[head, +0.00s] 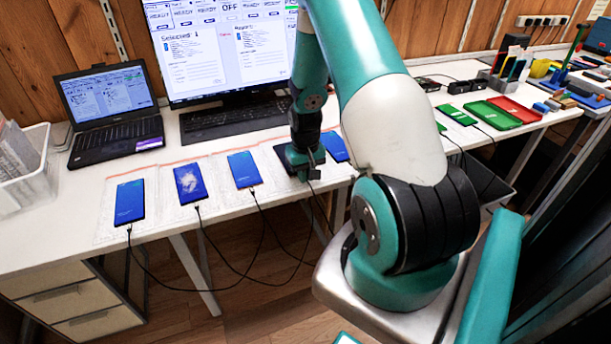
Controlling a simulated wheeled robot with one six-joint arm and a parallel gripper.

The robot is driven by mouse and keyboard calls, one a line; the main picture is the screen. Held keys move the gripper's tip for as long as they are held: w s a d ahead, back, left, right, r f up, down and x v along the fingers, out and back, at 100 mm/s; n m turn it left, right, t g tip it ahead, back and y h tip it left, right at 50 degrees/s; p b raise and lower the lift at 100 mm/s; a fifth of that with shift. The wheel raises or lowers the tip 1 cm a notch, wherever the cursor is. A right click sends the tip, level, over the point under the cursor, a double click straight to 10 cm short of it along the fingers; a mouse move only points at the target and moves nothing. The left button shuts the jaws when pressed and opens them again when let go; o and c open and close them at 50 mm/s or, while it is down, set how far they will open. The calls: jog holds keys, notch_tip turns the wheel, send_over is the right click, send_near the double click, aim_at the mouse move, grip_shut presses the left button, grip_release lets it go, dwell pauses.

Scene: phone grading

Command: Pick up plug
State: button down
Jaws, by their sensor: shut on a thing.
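My gripper (313,168) is low over the front edge of the white table, beside a phone (290,158) that the arm partly covers. It is shut on the plug, a small dark end of a black cable (313,192) that hangs down from the fingers. The plug itself is mostly hidden, and I cannot tell whether it still touches the phone. Other blue-screened phones lie in a row: one at far left (130,202), one with a pale patch on its screen (190,184), one left of my gripper (244,170), and one behind it (334,147).
Black cables run from the left phones off the table edge (40,240). A laptop (108,108), monitor (220,45) and keyboard (232,118) stand behind. A white bin (28,180) is at left. Green trays (490,114) and a red tray (515,108) lie right.

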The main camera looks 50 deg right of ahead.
notch_tip(320, 180, up, 20)
jog(key=shift+f, duration=0.15)
dwell(0.5)
